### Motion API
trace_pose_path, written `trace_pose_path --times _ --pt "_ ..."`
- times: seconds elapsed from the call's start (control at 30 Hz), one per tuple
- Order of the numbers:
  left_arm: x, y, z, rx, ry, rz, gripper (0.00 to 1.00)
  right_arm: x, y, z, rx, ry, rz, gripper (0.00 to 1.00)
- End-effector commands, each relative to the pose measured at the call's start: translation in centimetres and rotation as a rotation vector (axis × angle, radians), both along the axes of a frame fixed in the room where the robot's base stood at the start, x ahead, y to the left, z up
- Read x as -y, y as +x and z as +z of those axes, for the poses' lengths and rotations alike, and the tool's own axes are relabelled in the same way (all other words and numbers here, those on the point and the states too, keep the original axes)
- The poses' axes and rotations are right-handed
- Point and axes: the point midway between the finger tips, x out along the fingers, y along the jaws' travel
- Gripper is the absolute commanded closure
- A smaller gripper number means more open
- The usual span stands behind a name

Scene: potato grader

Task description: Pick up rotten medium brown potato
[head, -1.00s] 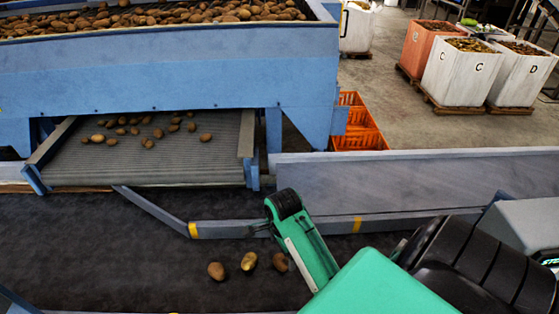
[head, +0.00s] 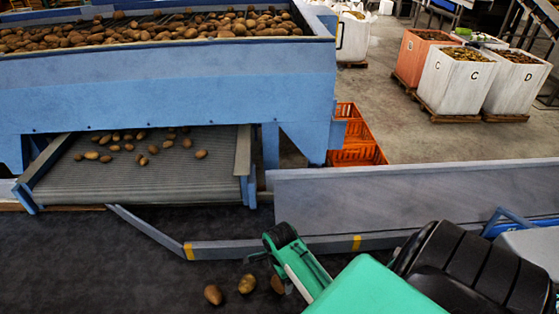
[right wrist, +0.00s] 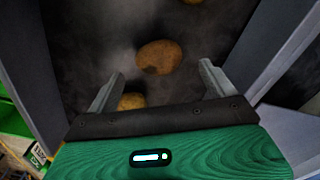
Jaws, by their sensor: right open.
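Three brown potatoes lie on the dark belt at the bottom of the head view: a left one (head: 213,294), a middle one (head: 247,284) and a right one (head: 278,284) partly covered by my green right arm. My right gripper (head: 256,257) is just above them, mostly hidden by its own wrist. In the right wrist view the gripper (right wrist: 162,70) is open and empty. A brown potato with a dark patch (right wrist: 158,57) lies ahead, between the finger lines. Another potato (right wrist: 130,101) is partly hidden by the palm near the left finger. My left gripper is not in view.
A grey guide rail (head: 225,250) and side wall (head: 400,195) border the belt. A ribbed conveyor (head: 150,182) with several potatoes stands behind, under a blue hopper (head: 180,90). Orange crates (head: 358,154) and white bins (head: 455,78) stand beyond. The belt at left is clear.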

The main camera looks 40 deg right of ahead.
Motion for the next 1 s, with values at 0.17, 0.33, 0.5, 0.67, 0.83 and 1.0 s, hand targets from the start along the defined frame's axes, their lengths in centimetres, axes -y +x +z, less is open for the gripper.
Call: trace_pose_path --times 0.17,0.33,0.5,0.67,0.83,1.0 --pt "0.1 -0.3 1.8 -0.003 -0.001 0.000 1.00 -0.1 -0.2 -1.9 -0.005 -0.001 0.000 0.14" --pt "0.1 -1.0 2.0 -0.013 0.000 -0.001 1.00 -0.1 -0.1 -3.8 -0.003 0.000 0.000 0.14" --pt "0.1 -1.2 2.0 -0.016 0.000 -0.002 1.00 -0.1 -0.1 -4.4 -0.001 0.000 -0.001 0.14" --pt "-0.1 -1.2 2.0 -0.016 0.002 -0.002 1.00 -0.1 -0.1 -4.4 -0.001 0.000 -0.001 0.16" --pt "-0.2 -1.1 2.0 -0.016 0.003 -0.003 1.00 -0.1 -0.1 -4.4 -0.001 0.000 -0.001 0.49" --pt "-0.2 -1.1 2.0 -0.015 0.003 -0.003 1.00 -0.1 -0.1 -4.4 0.000 0.000 -0.001 0.63"
